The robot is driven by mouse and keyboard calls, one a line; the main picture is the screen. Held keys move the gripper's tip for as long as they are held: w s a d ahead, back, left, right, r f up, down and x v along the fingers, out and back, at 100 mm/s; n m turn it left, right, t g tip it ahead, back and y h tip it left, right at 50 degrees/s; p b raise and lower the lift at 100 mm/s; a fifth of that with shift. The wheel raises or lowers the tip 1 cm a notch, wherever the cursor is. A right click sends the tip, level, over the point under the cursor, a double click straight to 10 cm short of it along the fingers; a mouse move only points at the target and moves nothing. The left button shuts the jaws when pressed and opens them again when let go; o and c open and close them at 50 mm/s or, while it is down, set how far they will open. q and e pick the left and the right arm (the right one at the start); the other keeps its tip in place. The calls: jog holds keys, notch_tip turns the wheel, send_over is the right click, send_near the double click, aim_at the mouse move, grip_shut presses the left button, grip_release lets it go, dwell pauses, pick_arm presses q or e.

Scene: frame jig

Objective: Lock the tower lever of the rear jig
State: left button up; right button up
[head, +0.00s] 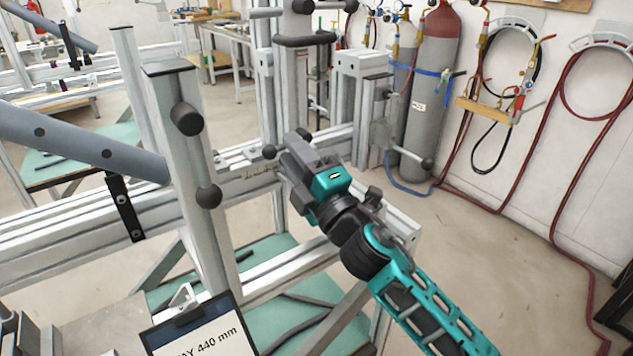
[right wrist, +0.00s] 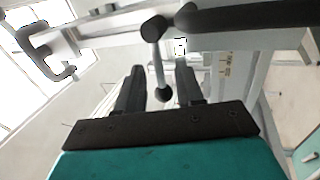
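My right gripper (head: 282,158) reaches in from the lower right to the jig rail in the head view. In the right wrist view my right gripper (right wrist: 160,82) is open, with its two dark fingers apart. A short metal lever (right wrist: 159,68) with a dark ball end hangs between the fingers, with visible gaps on both sides. Its upper end has a black knob. In the head view a dark ball (head: 270,152) shows beside the fingertips; the rest of that lever is hidden by the gripper. My left gripper is not in view.
A nearer post (head: 178,170) with black knobs stands left of my right gripper. A taller tower (head: 292,85) stands behind it. A grey tube (head: 75,140) crosses the left. Gas cylinders (head: 432,85) stand at the wall.

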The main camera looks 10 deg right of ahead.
jog(key=b+v, duration=0.1)
jog(key=v, duration=0.9)
jog(key=shift+s+f+b, duration=0.1)
jog(key=shift+s+b, duration=0.1)
jog(key=shift+b, duration=0.15)
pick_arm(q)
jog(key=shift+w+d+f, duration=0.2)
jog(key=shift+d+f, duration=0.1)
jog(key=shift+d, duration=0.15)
pick_arm(e)
jog(key=shift+s+d+f, duration=0.15)
jog(key=shift+s+d, duration=0.2)
jog(key=shift+s, duration=0.25)
